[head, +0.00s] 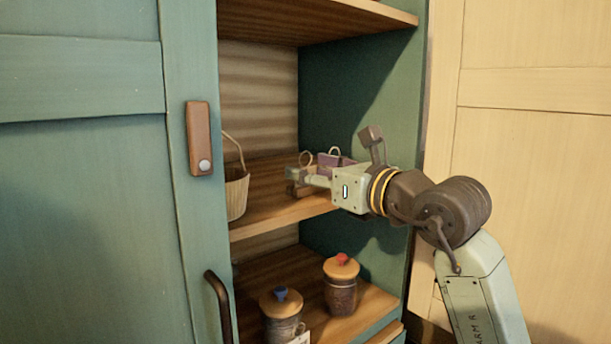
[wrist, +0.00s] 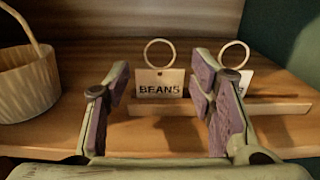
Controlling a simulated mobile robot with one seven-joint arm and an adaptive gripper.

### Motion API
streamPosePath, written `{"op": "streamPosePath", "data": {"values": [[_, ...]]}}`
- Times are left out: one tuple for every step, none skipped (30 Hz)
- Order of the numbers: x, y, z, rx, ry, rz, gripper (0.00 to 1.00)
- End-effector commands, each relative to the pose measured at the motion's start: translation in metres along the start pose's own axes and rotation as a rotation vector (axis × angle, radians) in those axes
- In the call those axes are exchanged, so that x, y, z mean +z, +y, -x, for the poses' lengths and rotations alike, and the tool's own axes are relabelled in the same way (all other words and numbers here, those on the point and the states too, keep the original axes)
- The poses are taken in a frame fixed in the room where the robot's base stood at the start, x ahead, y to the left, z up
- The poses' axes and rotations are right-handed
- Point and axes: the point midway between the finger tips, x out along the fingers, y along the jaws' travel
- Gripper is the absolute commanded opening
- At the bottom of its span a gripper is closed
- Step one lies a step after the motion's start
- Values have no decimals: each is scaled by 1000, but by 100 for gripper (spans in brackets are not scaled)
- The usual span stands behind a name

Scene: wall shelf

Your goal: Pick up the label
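A pale wooden label (wrist: 160,88) reading "BEANS", with a ring on top, stands upright in a wooden holder strip (wrist: 175,108) on the middle shelf. A second ringed label (wrist: 245,78) stands to its right, partly hidden by my right finger; its text cannot be read. My gripper (wrist: 162,80) is open, with its purple-padded fingers apart. In the wrist view the BEANS label shows between the fingertips, and nothing is held. In the head view my gripper (head: 312,172) is at the middle shelf and hides most of the labels; their rings show above it.
A pale basket (head: 237,190) with a tall handle stands to the left on the same shelf (head: 262,208); it also shows in the wrist view (wrist: 28,85). Two lidded jars, blue-knobbed (head: 281,312) and red-knobbed (head: 341,285), stand on the shelf below. A green door (head: 85,200) is at left.

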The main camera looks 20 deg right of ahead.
Motion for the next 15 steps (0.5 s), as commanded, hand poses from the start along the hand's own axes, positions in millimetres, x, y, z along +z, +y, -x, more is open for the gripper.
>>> {"op": "streamPosePath", "data": {"values": [[0, 0, 0, 0, 0, 0, 45], [0, 0, 0, 0, 0, 0, 43], [0, 0, 0, 0, 0, 0, 41], [0, 0, 0, 0, 0, 0, 39], [0, 0, 0, 0, 0, 0, 37], [0, 0, 0, 0, 0, 0, 34], [0, 0, 0, 0, 0, 0, 32], [0, 0, 0, 0, 0, 0, 30], [0, 0, 0, 0, 0, 0, 30], [0, 0, 0, 0, 0, 0, 30], [0, 0, 0, 0, 0, 0, 27], [0, 0, 0, 0, 0, 0, 27], [0, 0, 0, 0, 0, 0, 27], [0, 0, 0, 0, 0, 0, 27], [0, 0, 0, 0, 0, 0, 27]]}}
